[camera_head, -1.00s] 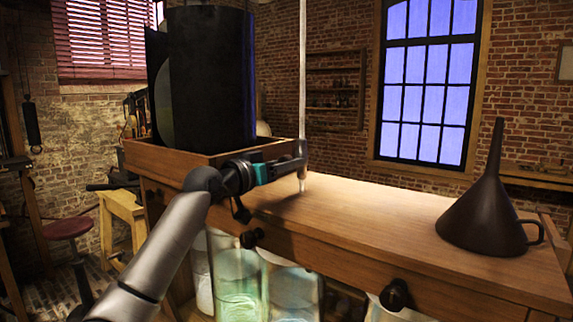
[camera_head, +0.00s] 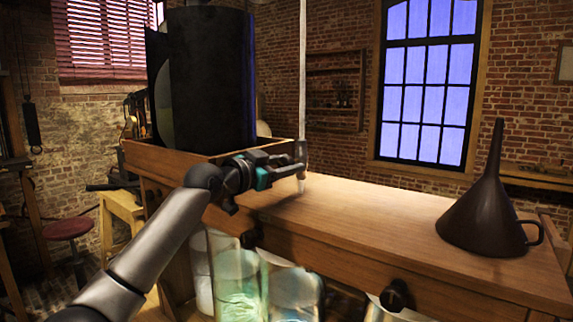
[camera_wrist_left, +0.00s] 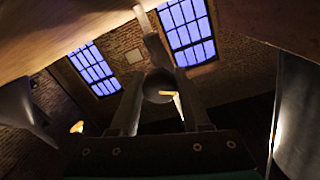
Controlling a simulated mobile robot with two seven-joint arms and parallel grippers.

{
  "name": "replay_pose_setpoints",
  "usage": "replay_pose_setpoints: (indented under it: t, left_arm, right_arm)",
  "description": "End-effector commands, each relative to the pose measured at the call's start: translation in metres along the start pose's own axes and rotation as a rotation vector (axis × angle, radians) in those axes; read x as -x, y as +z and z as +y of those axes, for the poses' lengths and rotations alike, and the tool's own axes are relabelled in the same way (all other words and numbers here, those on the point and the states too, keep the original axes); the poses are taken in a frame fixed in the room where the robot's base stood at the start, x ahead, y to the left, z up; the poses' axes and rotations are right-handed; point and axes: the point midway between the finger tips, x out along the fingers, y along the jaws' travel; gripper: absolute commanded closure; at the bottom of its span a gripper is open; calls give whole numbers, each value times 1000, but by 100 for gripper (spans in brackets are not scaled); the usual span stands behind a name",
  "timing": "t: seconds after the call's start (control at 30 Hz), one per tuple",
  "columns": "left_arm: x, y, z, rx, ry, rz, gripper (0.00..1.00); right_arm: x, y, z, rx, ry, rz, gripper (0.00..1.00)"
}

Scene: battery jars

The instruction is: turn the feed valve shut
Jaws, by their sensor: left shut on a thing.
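The feed valve (camera_head: 300,152) sits on a pale upright tube (camera_head: 302,70), with a short nozzle (camera_head: 300,185) below it above the wooden bench top. My left gripper (camera_head: 290,160) reaches it from the left and is shut on it; the fingers cover much of it. In the left wrist view the fingers (camera_wrist_left: 158,92) stand on both sides of a dark round part of the valve (camera_wrist_left: 158,82), and a pale pipe (camera_wrist_left: 143,18) runs up beyond it. How far the valve is turned cannot be read. My right gripper is not in view.
A large black cylinder (camera_head: 210,80) stands in a wooden tray (camera_head: 160,158) behind my arm. A dark funnel (camera_head: 485,215) stands on the bench (camera_head: 380,205) at right. Glass jars (camera_head: 290,290) stand below the front edge, which carries black knobs (camera_head: 397,295). The bench middle is clear.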

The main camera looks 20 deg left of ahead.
Motion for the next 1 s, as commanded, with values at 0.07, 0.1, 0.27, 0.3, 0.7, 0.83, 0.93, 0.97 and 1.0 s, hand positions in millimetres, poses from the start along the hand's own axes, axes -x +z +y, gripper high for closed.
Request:
replay_pose_setpoints:
  t: [0.07,0.1,0.27,0.3,0.7,0.83,0.93,0.97,1.0]
  left_arm:
    - [0,-1,0,-77,-1,-7,100]
    - [0,-1,-1,-115,-1,-10,100]
    - [0,-1,0,-267,-2,-21,100]
    - [0,-1,0,-305,-2,-24,100]
    - [0,-3,-1,-683,-6,-52,100]
    - [0,-3,-1,-798,-7,-60,100]
    - [0,-3,0,-877,-8,-65,100]
    - [0,-3,0,-898,-8,-66,100]
    - [0,-3,0,-925,-8,-68,100]
  right_arm:
    - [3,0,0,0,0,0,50]
    - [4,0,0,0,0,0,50]
    - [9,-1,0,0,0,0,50]
    - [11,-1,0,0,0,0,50]
    - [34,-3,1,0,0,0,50]
    - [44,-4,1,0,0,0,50]
    - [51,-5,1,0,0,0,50]
    - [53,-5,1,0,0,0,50]
    - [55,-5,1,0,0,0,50]
